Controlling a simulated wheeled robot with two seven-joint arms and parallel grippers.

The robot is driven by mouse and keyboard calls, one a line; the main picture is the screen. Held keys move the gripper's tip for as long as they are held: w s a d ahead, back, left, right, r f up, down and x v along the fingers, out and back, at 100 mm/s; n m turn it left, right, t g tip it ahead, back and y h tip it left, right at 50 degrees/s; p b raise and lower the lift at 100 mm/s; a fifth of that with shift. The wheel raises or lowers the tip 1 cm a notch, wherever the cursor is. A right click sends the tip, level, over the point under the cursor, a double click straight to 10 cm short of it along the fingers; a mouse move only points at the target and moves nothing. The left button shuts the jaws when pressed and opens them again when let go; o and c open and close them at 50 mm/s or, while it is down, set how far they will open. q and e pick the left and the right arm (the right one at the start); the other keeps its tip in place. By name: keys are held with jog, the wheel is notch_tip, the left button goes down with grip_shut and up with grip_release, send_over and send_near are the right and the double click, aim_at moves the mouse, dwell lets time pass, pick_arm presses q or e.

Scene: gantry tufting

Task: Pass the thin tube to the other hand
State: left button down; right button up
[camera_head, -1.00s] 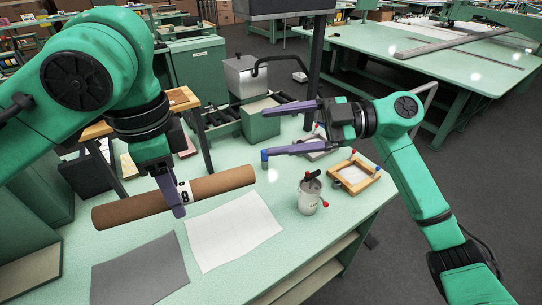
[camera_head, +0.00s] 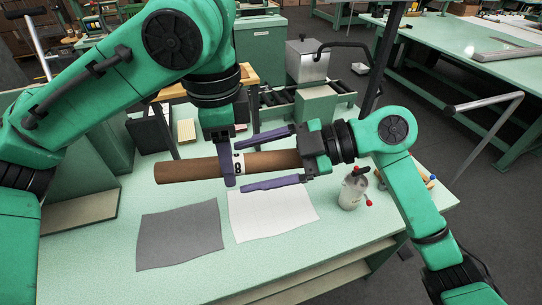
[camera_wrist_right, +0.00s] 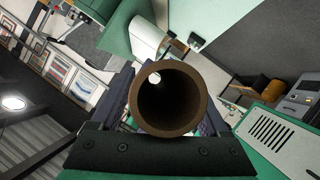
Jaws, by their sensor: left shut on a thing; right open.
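The thin tube (camera_head: 190,170) is a brown cardboard cylinder with a white label marked 8. It is held about level above the table in the head view. My left gripper (camera_head: 230,178) is shut on it near its middle, at the label. My right gripper (camera_head: 268,160) is open, with one finger above and one below the tube's right part. The tube's right end reaches close to my right gripper's palm. In the right wrist view the tube's open end (camera_wrist_right: 168,68) faces the camera between the fingers. Whether the fingers touch it is not clear.
A grey sheet (camera_head: 180,235) and a white sheet (camera_head: 275,212) lie on the green table (camera_head: 100,262) below. A small jar with a red knob (camera_head: 352,190) stands near my right arm. A grey metal box (camera_head: 307,60) stands behind. The front left of the table is clear.

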jog(key=shift+c, duration=0.5)
grip_shut()
pick_arm(q)
jog(key=shift+c, duration=1.8)
grip_release()
